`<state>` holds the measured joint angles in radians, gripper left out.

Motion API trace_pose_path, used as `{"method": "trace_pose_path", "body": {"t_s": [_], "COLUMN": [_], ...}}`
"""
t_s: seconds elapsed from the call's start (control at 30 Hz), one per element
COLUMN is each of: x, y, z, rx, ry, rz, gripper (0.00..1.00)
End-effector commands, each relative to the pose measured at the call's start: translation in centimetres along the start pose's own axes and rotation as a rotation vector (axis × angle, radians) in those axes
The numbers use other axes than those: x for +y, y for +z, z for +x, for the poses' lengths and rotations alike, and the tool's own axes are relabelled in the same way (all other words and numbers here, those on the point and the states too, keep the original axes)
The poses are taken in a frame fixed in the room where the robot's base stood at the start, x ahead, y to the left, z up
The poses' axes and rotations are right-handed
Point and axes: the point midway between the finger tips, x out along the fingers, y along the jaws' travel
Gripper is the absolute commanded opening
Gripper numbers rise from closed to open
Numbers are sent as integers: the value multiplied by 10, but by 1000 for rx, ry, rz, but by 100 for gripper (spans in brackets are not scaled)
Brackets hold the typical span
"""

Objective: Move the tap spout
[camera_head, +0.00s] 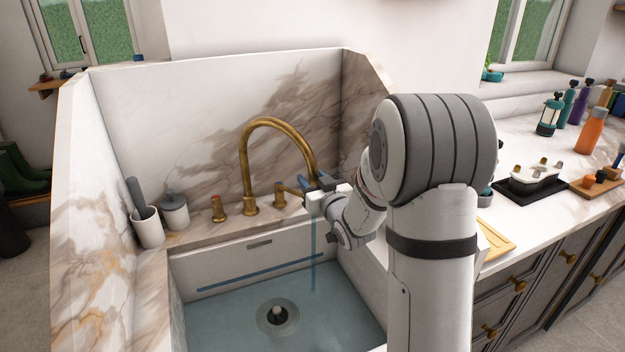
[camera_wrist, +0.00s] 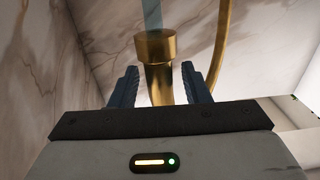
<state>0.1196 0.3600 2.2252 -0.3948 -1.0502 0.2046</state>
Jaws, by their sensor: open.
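The brass tap spout (camera_head: 262,123) is a tall gooseneck that rises from the back ledge of the sink and curves over to the right. Its outlet end comes down by my gripper (camera_head: 313,184). In the wrist view the spout's collared end (camera_wrist: 155,47) stands between the two dark blue fingers of my gripper (camera_wrist: 159,72). The fingers are open, with a gap on each side of the brass. A pale blue stream of water (camera_head: 314,250) runs from the outlet into the sink. In the head view the outlet is partly hidden by my gripper.
The sink basin (camera_head: 230,312) holds bluish water around a drain (camera_head: 278,315). Two brass tap handles (camera_head: 218,208) (camera_head: 280,196) flank the spout's base. A white cup (camera_head: 147,228) and a lidded grey jar (camera_head: 175,212) stand left. Marble walls enclose the back and left.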

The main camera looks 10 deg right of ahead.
Motion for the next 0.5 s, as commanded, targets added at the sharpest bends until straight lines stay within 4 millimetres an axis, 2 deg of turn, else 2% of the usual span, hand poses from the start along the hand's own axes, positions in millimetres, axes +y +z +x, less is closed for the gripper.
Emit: {"method": "trace_pose_path", "body": {"t_s": [0.2, 0.5], "x": [0, -1], "y": [0, 0], "z": [0, 0], "rx": [0, 0], "ry": [0, -1], "rz": [0, 0], "gripper": [42, 17]}}
